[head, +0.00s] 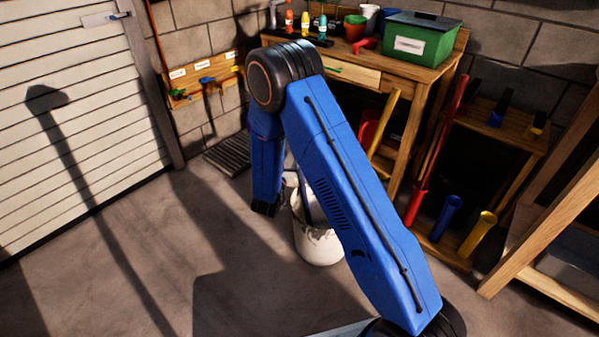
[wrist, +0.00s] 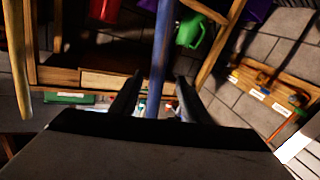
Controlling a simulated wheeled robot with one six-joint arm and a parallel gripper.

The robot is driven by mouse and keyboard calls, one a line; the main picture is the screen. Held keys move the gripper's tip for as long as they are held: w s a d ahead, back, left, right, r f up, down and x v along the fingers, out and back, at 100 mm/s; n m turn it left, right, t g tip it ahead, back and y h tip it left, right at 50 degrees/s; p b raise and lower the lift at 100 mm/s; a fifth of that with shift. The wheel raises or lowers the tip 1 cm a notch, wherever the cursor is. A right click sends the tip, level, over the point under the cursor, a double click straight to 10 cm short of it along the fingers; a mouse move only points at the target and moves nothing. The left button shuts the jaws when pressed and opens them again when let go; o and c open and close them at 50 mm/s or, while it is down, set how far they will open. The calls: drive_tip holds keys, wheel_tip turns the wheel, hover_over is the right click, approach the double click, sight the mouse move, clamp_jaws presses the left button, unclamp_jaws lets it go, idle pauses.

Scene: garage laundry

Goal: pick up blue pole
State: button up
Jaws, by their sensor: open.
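The blue pole (wrist: 162,45) runs nearly upright through the middle of the wrist view. It appears in the gap between the two dark fingers of my gripper (wrist: 156,95), which are apart. How deep it sits between them, and whether either finger touches it, I cannot tell. Its lower part in the picture is hidden behind my gripper's body. In the head view my gripper (head: 264,208) hangs low at the left of a white bucket (head: 320,247). A dark bluish shaft (head: 305,203) stands in that bucket, partly hidden by my arm.
A wooden workbench (head: 345,80) with a green box (head: 420,38) stands behind. A rack at right holds a red pole (head: 437,150), a blue tube (head: 447,215) and a yellow tube (head: 478,235). A wall rail (head: 200,92) carries hooks. The floor at left is clear.

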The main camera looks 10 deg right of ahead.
drive_tip(key=x, duration=0.9)
drive_tip(key=shift+s+d+r, duration=0.1)
drive_tip(key=shift+s+d, duration=0.05)
clamp_jaws()
